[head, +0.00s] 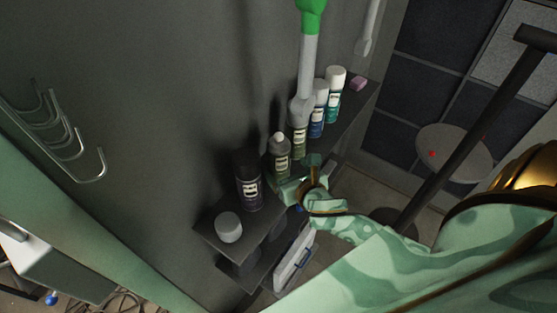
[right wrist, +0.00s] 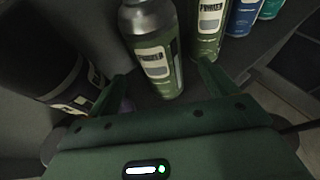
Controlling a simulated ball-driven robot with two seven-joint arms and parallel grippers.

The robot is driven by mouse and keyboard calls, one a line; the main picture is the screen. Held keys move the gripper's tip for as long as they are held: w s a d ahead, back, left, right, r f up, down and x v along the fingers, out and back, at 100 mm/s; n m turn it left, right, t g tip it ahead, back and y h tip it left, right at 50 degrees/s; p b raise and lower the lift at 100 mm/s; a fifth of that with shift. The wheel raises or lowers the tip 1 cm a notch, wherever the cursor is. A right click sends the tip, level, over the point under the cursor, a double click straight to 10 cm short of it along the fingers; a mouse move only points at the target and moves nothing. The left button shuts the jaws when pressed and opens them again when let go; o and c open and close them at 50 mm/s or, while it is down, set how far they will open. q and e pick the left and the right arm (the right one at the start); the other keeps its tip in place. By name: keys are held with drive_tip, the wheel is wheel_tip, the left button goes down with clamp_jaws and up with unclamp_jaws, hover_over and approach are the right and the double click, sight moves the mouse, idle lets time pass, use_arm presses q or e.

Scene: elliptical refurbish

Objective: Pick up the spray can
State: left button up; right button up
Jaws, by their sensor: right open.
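Several spray cans stand in a row on a dark wall shelf. The nearest is a large black can (head: 248,182), which also shows at the left of the right wrist view (right wrist: 45,60). Beside it stands a short olive can (head: 280,157) with a grey top; it is upright in the middle of the right wrist view (right wrist: 155,50). Behind are another olive can (head: 299,140), a blue can (head: 317,122) and a teal can (head: 332,105). My right gripper (head: 300,178) is open, its fingers (right wrist: 163,75) on either side of the short olive can with gaps. My left gripper is out of view.
A pale round lid or jar (head: 228,227) sits on the near end of the shelf (head: 207,228). A green and grey tool (head: 305,75) rises above the cans. A pink block (head: 358,83) lies at the far end. Hooks (head: 75,140) hang on the wall.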

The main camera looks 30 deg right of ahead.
drive_tip(key=x, duration=0.6)
drive_tip(key=shift+w+f, duration=0.1)
drive_tip(key=shift+w, duration=0.15)
drive_tip(key=shift+s, duration=0.15)
drive_tip(key=shift+c, duration=0.4)
drive_tip(key=c, duration=1.1)
